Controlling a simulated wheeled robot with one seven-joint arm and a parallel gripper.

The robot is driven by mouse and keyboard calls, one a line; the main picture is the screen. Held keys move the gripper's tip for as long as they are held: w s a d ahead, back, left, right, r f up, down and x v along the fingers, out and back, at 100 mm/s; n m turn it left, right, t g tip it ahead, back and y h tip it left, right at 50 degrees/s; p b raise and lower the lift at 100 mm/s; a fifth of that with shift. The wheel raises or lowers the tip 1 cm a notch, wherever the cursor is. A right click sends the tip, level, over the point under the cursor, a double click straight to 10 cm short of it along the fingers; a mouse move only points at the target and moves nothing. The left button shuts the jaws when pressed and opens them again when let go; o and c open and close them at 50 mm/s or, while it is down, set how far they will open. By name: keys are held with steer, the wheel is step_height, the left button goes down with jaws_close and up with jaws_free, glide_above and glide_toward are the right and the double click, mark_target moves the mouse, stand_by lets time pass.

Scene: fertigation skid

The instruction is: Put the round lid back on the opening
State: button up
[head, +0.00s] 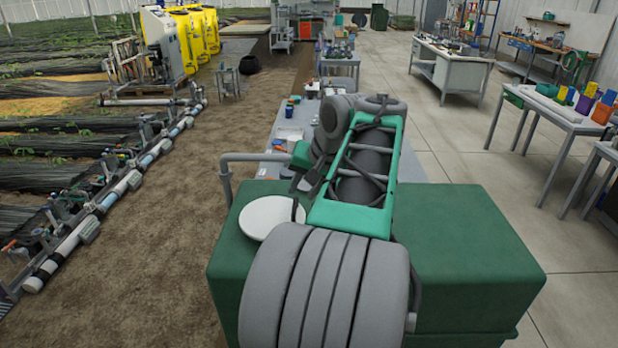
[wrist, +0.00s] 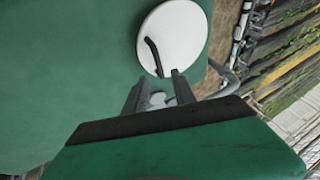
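The round white lid (head: 268,216) lies flat on top of the green tank (head: 470,240), left of my arm. In the wrist view the lid (wrist: 186,32) shows near the top with its curved black handle (wrist: 153,57). My gripper (wrist: 158,77) is open, its two dark fingers apart and their tips close to the near end of the handle. I cannot tell whether they touch it. In the head view my gripper (head: 299,184) is partly hidden by my arm. No opening shows in either view; it may be hidden by the lid or my arm.
A grey pipe (head: 226,170) rises at the tank's left rear corner, near the lid. A grey table (head: 280,155) with small items stands behind the tank. Pipework (head: 130,180) runs along the soil at left. Workbenches stand at right, with clear floor (head: 460,150) between.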

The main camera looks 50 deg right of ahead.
steer(key=d+p+v, duration=0.1)
steer(key=v, duration=0.5)
steer(key=w+a+f+n, duration=0.2)
steer(key=w+a, duration=0.1)
steer(key=a, duration=0.4)
steer(key=w+a+f+n+y, duration=0.1)
steer(key=w+a+f+n, duration=0.1)
steer(key=a, duration=0.5)
steer(key=w+a+f+n, duration=0.1)
steer(key=w+a+f, duration=0.15)
steer(key=a, duration=0.45)
steer(key=s+a+f+n, duration=0.3)
steer(key=a+f, duration=0.1)
steer(key=a, duration=0.3)
steer(key=s+a+f+n+g, duration=0.1)
steer(key=s+a+f+n, duration=0.2)
steer(key=a+f, duration=0.2)
steer(key=shift+s+a+f+n+g, duration=0.25)
steer(key=shift+s+a+n+g, duration=0.05)
steer(key=shift+a, duration=0.65)
